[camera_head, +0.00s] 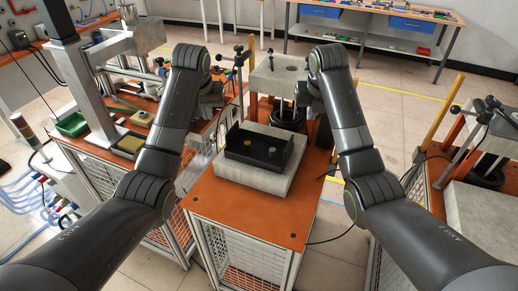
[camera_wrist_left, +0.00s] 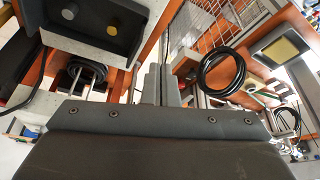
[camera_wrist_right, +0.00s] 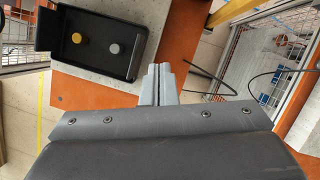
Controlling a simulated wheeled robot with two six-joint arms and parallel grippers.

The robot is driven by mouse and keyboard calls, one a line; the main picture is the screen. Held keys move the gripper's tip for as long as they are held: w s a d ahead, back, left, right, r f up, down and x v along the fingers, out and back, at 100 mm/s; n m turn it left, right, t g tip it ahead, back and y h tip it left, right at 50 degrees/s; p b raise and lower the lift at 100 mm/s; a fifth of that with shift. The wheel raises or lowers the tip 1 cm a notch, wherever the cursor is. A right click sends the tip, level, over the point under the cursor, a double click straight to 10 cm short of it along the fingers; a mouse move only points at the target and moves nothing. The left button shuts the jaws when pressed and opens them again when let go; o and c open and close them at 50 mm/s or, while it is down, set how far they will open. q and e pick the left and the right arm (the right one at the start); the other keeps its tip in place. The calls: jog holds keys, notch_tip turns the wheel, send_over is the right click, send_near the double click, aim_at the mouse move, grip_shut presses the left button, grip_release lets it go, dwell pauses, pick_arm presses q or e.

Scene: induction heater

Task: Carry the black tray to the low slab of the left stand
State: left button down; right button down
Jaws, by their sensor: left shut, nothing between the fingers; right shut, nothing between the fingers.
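The black tray (camera_head: 258,155) lies on a grey low slab (camera_head: 232,172) on the orange-topped middle stand (camera_head: 245,213). It holds a yellow disc and a grey disc, also visible in the right wrist view, where the tray (camera_wrist_right: 97,72) is at the upper left. In the left wrist view the tray (camera_wrist_left: 112,42) is at the top left.
A raised grey slab (camera_head: 277,78) stands behind the tray, with a black coil (camera_head: 288,112) under it. A right stand has its own low slab (camera_head: 470,201). A left bench holds a machine and a green bin (camera_head: 72,124). The orange surface before the tray is clear.

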jog(key=shift+a, duration=0.1)
